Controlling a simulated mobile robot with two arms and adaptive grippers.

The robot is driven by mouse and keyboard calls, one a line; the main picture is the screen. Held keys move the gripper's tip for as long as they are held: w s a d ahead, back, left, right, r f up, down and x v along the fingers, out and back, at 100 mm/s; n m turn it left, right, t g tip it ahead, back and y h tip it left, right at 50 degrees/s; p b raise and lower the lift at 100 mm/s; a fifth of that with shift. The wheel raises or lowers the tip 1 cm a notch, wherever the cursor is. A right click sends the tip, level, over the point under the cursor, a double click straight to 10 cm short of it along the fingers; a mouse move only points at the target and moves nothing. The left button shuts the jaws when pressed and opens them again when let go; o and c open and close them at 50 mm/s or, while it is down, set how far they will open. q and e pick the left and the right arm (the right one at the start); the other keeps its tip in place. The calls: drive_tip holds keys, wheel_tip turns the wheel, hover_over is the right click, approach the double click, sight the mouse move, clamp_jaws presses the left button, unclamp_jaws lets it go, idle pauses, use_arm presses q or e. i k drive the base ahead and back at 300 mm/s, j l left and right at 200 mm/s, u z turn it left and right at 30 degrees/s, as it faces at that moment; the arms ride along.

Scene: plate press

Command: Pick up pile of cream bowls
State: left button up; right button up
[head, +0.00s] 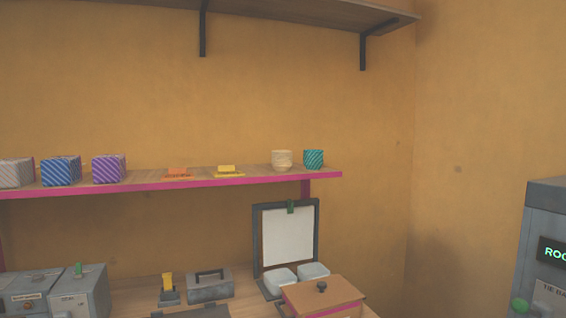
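A small stack of cream bowls (282,160) stands upright on the wooden shelf with a pink front edge (256,181), towards its right end. A teal patterned cup or bowl stack (313,159) stands just to its right, with a narrow gap between them. Neither of my grippers shows in the head view.
Orange (177,174) and yellow (229,171) items and striped boxes (109,169) share the shelf. Below, a bench holds a framed white board (287,236), a lidded box (322,297) and grey machines (80,291). A grey cabinet (545,245) stands at right. An upper shelf (300,14) hangs above.

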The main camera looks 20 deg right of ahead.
sight(282, 161)
drive_tip(key=i+l+z, duration=0.15)
drive_tip(key=i+l, duration=0.3)
drive_tip(key=i+l+z, duration=0.2)
drive_tip(key=i+l, duration=0.15)
drive_tip(key=i+l+z, duration=0.15)
drive_tip(key=i+l, duration=0.15)
drive_tip(key=i, duration=0.3)
